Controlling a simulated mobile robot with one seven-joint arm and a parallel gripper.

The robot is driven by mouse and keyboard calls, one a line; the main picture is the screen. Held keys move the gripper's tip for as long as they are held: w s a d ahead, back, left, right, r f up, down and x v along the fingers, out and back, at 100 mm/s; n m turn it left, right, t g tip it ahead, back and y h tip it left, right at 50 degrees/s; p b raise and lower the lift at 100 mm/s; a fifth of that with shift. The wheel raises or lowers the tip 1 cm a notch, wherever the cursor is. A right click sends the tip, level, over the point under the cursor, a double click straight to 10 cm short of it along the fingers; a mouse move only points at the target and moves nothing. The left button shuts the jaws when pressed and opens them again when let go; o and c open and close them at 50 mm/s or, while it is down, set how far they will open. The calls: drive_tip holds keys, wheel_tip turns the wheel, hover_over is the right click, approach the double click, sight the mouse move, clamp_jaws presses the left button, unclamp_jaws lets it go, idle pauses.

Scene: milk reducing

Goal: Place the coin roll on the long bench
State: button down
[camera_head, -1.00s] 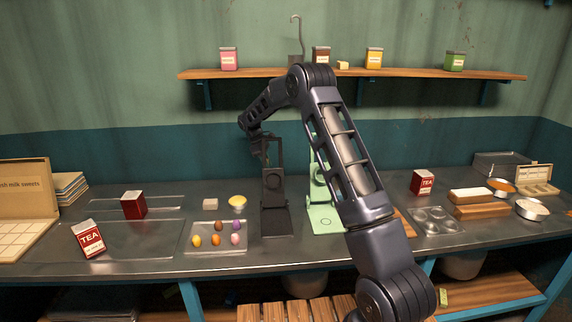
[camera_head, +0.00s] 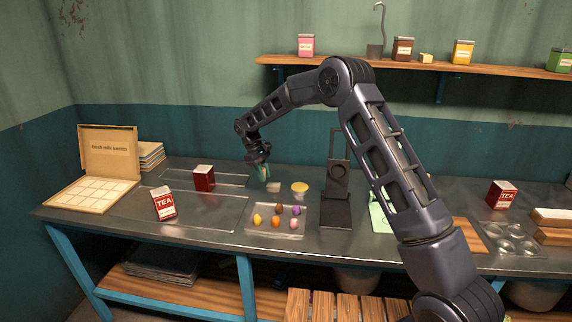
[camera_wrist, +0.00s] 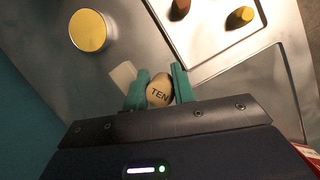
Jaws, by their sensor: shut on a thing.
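The coin roll (camera_wrist: 158,92) is a tan, rounded piece marked "TEN" in the wrist view. My gripper (camera_wrist: 159,80) has its green fingers shut on the coin roll, one on each side. In the head view my gripper (camera_head: 264,172) points down just above the steel top of the long bench (camera_head: 345,242), close to a small pale block (camera_head: 273,187). The coin roll cannot be made out in the head view. I cannot tell whether it touches the bench.
A dark red box (camera_head: 204,178), a tea box (camera_head: 164,205) and an open sweets box (camera_head: 92,195) stand left. A black stand (camera_head: 335,205) is right.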

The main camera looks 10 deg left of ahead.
drive_tip(key=s+a+f+m, duration=0.1)
drive_tip(key=s+a, duration=0.5)
drive_tip(key=s, duration=0.4)
drive_tip(key=s+a+f+m, duration=0.1)
drive_tip(key=s+a, duration=0.5)
drive_tip(key=s, duration=0.4)
drive_tip(key=shift+g, duration=0.4)
drive_tip(key=shift+w+a+f, duration=0.1)
drive_tip(key=shift+w+f, duration=0.05)
drive_tip(key=shift+f, duration=1.5)
drive_tip(key=shift+w+a+f, duration=0.1)
drive_tip(key=shift+f, duration=1.5)
drive_tip(key=shift+f, duration=0.35)
drive_tip(key=c, duration=1.1)
unclamp_jaws()
drive_tip(key=v, duration=1)
drive_tip(key=shift+a+r, duration=0.15)
drive_tip(key=shift+r, duration=0.2)
